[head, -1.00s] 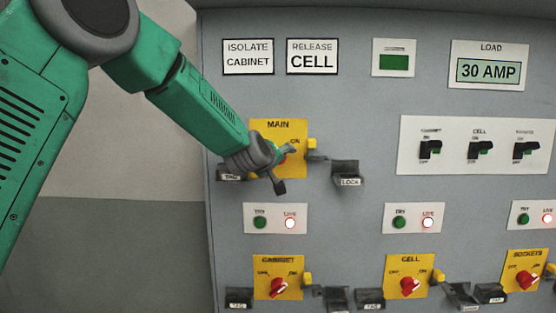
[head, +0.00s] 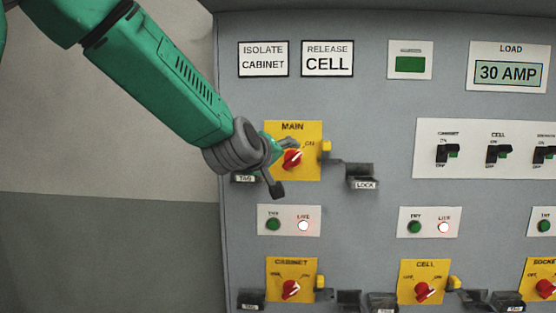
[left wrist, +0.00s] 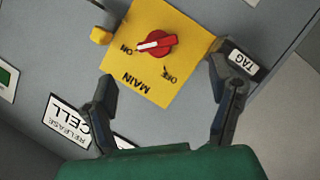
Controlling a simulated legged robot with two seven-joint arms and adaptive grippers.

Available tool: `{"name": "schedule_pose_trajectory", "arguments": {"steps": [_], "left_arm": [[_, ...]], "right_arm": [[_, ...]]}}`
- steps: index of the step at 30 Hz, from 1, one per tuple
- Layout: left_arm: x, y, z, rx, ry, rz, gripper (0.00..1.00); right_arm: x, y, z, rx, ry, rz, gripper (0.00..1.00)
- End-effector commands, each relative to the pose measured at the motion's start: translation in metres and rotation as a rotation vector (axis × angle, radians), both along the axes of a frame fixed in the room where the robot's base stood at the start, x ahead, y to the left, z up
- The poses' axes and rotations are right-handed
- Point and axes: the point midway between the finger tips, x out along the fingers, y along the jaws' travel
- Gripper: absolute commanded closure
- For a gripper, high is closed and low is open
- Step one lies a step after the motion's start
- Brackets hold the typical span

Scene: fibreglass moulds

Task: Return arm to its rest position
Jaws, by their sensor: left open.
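My left arm comes in from the upper left in the head view. Its gripper (head: 281,166) is in front of the left part of the yellow MAIN plate (head: 278,131), open and empty. The red MAIN knob (head: 292,159) shows just right of the fingers, its white mark toward ON. In the left wrist view the open fingers (left wrist: 165,105) stand apart at either side of the MAIN plate's lower picture edge. The red knob (left wrist: 157,44) lies beyond them, clear of both fingers. My right gripper is in neither view.
The grey cabinet (head: 365,110) carries a TAG holder (head: 244,179), a LOCK holder (head: 363,183), a lamp plate (head: 289,221) with the LIVE lamp lit, and CABINET (head: 291,271) and CELL (head: 423,275) plates below. Open space lies left of the cabinet's edge.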

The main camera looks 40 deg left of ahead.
Motion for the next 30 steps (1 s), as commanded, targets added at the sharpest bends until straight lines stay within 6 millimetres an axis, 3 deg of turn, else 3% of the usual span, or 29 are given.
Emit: {"name": "schedule_pose_trajectory", "arguments": {"steps": [17,20,23,26,30], "left_arm": [[-0.003,0.000,0.001,0.000,-0.001,0.001,0.23],[-0.002,-0.002,-0.013,0.010,0.020,-0.006,0.23],[-0.002,-0.008,-0.056,0.043,0.081,-0.025,0.23],[-0.006,-0.017,-0.125,0.100,0.180,-0.065,0.23],[-0.023,-0.032,-0.233,0.187,0.342,-0.143,0.23]], "right_arm": [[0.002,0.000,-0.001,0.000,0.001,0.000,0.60],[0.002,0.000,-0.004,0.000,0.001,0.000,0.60],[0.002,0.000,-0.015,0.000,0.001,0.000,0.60],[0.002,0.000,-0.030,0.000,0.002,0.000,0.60],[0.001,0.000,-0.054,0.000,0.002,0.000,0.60]]}}
